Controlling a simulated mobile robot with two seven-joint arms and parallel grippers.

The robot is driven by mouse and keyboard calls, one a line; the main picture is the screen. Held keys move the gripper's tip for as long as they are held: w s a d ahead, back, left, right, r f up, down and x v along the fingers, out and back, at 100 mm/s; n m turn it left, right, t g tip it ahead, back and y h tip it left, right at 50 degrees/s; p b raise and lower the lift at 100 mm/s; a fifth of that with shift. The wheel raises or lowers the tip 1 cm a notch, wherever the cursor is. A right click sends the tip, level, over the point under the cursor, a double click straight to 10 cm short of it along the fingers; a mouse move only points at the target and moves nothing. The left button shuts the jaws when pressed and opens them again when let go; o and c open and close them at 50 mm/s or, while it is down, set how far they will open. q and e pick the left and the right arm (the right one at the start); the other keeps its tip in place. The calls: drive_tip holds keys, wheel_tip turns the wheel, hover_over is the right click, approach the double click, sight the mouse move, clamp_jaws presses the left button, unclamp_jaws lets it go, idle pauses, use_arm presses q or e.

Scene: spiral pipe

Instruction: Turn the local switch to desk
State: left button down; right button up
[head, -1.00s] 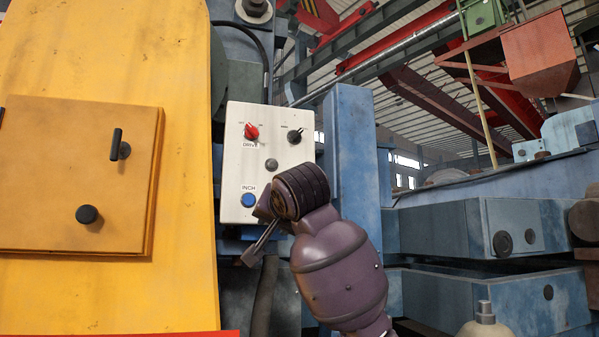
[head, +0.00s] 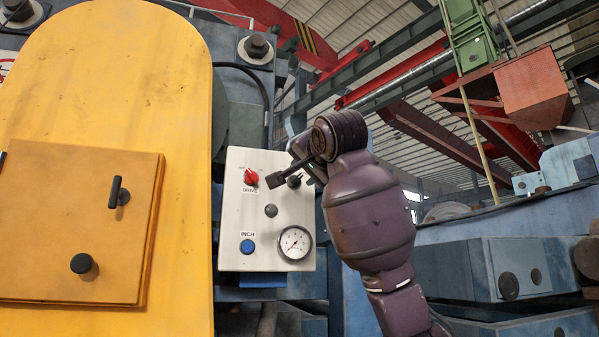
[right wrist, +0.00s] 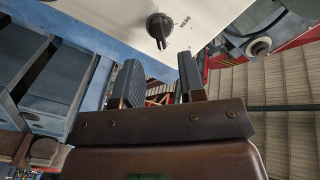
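The local switch (head: 294,182) is a black rotary knob at the upper right of a cream control panel (head: 232,215). In the head view my right gripper (head: 283,176) partly covers it. In the right wrist view the black knob (right wrist: 158,26) sits on the panel with a label reading DESK beside it. My right gripper (right wrist: 160,82) has its two fingers apart with nothing between them, and the knob lies beyond the fingertips. I cannot tell the exact gap to it. My left gripper is not in view.
The panel also carries a red DRIVE knob (head: 251,177), a blue INCH button (head: 247,246) and a round gauge (head: 295,243). A yellow housing (head: 110,60) with a hatch stands at left. Blue machinery (head: 470,270) lies at right.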

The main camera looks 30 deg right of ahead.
sight(298, 178)
drive_tip(key=shift+p+x, duration=0.8)
drive_tip(key=shift+x, duration=1.75)
clamp_jaws()
